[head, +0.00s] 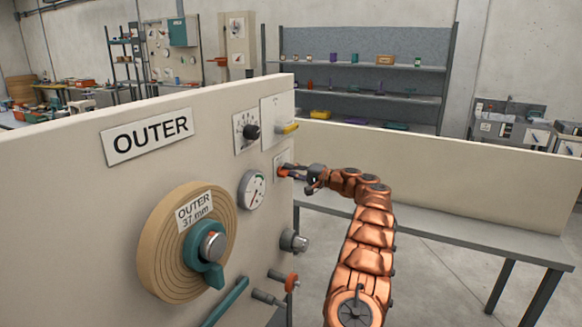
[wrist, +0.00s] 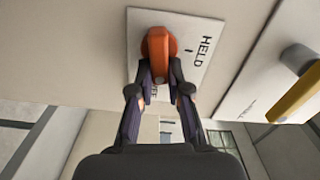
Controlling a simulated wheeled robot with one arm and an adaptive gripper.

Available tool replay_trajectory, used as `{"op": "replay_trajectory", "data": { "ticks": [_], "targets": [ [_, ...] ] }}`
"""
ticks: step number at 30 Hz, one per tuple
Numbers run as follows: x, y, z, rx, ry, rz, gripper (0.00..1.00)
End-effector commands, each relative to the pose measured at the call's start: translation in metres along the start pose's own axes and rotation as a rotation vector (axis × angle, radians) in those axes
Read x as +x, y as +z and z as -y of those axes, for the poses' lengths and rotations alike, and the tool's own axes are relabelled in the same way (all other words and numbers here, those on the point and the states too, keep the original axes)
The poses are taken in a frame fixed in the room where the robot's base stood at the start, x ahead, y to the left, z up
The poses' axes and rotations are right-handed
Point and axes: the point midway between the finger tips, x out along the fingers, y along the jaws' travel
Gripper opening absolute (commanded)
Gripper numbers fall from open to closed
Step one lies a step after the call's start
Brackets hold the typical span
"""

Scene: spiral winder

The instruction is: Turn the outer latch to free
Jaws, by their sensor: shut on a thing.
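The outer latch is a red-orange lever (wrist: 158,48) on a pale plate (wrist: 205,35) of the panel marked OUTER. In the wrist view, the lever runs from its round base down between my fingertips. HELD is printed at the plate's right. The letters "EE" of a partly hidden word show beside the lever's lower end. My gripper (wrist: 159,88) has a finger on each side of the lever's lower end and is shut on it. In the head view, my gripper (head: 309,176) reaches from the right to the latch (head: 285,171), and the lever's exact angle cannot be told.
A yellow handle (head: 288,128) sits above the latch, with a black knob (head: 252,132) beside it. A gauge (head: 252,189) is to the left and a grey knob (head: 294,241) below. A wooden-coloured roll (head: 160,247) stands out from the panel.

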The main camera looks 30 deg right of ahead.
Motion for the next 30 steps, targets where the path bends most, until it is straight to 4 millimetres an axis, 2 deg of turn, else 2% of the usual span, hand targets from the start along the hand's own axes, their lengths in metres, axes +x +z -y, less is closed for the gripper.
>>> {"op": "replay_trajectory", "data": {
  "ticks": [12,27,28,30],
  "targets": [
    [0.0000,-0.0003,-0.0026,0.167,-0.001,-0.002,0.00],
    [0.0001,-0.0002,-0.0034,0.185,-0.001,-0.002,0.00],
    [0.0001,-0.0002,-0.0034,0.185,-0.001,-0.002,0.18],
    [0.0001,-0.0003,-0.0032,0.184,-0.001,-0.002,0.25]
  ]
}}
